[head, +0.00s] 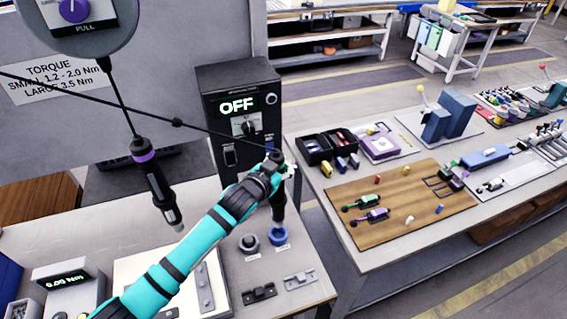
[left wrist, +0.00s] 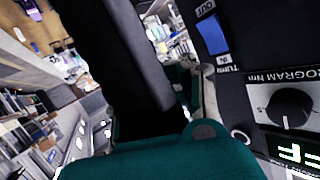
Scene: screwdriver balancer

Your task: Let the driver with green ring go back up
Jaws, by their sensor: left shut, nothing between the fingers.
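A black driver (head: 278,207) stands upright in the head view, below a dark cord, with its lower end at a blue-ringed socket (head: 280,238) on the bench. My left gripper (head: 280,163) is at its upper part and covers it, so I cannot make out a green ring. The left gripper is shut. In the left wrist view a thick dark cylinder (left wrist: 128,50), seemingly this driver, fills the middle close to the teal part of my gripper. A second driver (head: 157,185) with a purple ring hangs tilted on its cord at the left. My right gripper is not in view.
A black controller box (head: 240,115) reading OFF stands right behind the left gripper; its knob (left wrist: 290,108) shows in the left wrist view. A torque display (head: 68,285) is at lower left. A wooden board (head: 400,215) with small parts lies on the right table.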

